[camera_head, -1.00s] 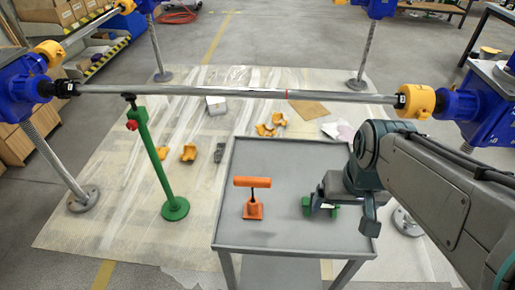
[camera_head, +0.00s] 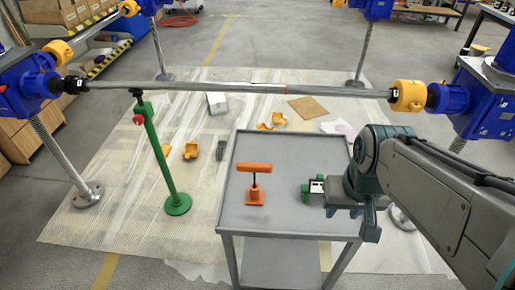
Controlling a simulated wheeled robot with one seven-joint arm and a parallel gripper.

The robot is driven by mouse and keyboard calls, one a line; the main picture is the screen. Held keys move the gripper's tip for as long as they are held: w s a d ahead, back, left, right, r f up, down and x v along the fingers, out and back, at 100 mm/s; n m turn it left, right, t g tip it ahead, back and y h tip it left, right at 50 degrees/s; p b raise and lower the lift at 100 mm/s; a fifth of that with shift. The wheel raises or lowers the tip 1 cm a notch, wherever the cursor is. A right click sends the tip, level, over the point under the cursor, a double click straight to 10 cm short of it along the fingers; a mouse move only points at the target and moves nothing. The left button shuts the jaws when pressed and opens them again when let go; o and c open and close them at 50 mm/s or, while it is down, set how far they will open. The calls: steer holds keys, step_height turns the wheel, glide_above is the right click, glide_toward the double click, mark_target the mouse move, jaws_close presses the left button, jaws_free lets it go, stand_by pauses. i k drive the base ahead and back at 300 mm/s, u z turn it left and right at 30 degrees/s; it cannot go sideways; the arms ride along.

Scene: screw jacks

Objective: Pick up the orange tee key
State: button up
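The orange tee key (camera_head: 254,168) stands upright on the left part of the grey cart top. Its thick orange crossbar lies level on a thin dark stem. The stem rises from an orange block (camera_head: 255,195) on the cart. My gripper (camera_head: 326,190) is low over the right part of the cart, to the right of the tee key and apart from it. Green parts (camera_head: 306,193) show at its left end; I cannot tell whether they belong to it or to a thing on the cart. Its finger opening is not clear.
The grey cart (camera_head: 270,219) is bare between the tee key and its front edge. A long metal bar (camera_head: 220,87) crosses behind it between blue jacks. A green stand (camera_head: 160,155) rises on the left. Yellow pieces (camera_head: 191,150) lie on the floor sheet.

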mark_target(241, 166)
steer(key=k, duration=0.25)
steer(key=u, duration=2.5)
steer(key=i, duration=2.2)
steer(key=z, duration=3.65)
steer(key=i, duration=0.5)
steer(key=z, duration=0.1)
